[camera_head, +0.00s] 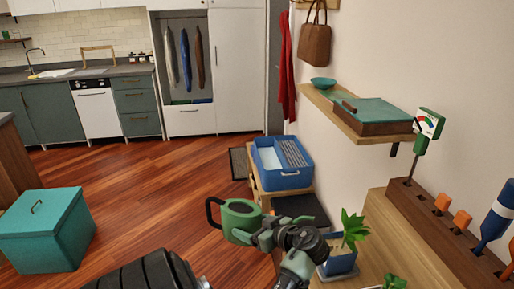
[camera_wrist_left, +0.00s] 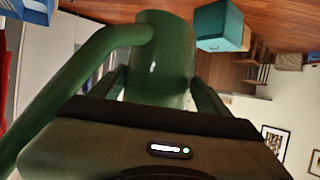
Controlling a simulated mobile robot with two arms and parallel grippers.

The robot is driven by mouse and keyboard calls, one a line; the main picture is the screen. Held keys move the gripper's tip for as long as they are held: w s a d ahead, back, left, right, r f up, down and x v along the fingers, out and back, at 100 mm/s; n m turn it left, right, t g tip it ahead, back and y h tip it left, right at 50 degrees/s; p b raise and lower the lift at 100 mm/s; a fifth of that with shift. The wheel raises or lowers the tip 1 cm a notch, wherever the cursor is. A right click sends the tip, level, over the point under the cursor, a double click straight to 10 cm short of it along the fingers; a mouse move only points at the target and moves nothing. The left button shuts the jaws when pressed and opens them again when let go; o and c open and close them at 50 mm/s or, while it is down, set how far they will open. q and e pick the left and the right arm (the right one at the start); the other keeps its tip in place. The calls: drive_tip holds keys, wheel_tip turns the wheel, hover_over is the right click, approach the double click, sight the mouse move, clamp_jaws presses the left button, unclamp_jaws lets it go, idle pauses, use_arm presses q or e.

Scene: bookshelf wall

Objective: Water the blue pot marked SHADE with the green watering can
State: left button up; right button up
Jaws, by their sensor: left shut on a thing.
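The green watering can (camera_head: 238,217) is held up in the air, with its dark handle loop on the left. My left gripper (camera_head: 262,236) is shut on it. In the left wrist view the can (camera_wrist_left: 163,65) stands between the two fingers, with a thick green curved part on the left. A blue pot (camera_head: 341,262) with a leafy green plant is just right of the gripper, on the wooden surface, partly hidden by my wrist. I cannot read any SHADE marking on it. The can is left of this pot and apart from it. My right gripper is not in view.
A second plant (camera_head: 394,283) shows at the bottom edge. A wooden rack (camera_head: 440,230) with upright tools lines the wall on the right. A wall shelf (camera_head: 345,116) juts out above. A blue bin (camera_head: 283,178) stands behind the can. A teal box (camera_head: 45,232) sits on the floor.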

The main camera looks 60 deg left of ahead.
use_arm(q)
drive_tip(key=shift+w+d+f+b, duration=0.35)
drive_tip(key=shift+d+f+b, duration=0.05)
drive_tip(key=shift+b, duration=0.15)
drive_tip(key=w+d+f+y+b, duration=0.1)
drive_tip(key=d+f+b, duration=0.1)
drive_tip(key=b, duration=0.1)
drive_tip(key=shift+w+m+g+y, duration=0.3)
drive_tip(key=shift+y, duration=0.1)
idle(0.7)
drive_tip(key=shift+r+y, duration=0.4)
drive_tip(key=shift+r, duration=0.3)
drive_tip(key=shift+a+r, duration=0.1)
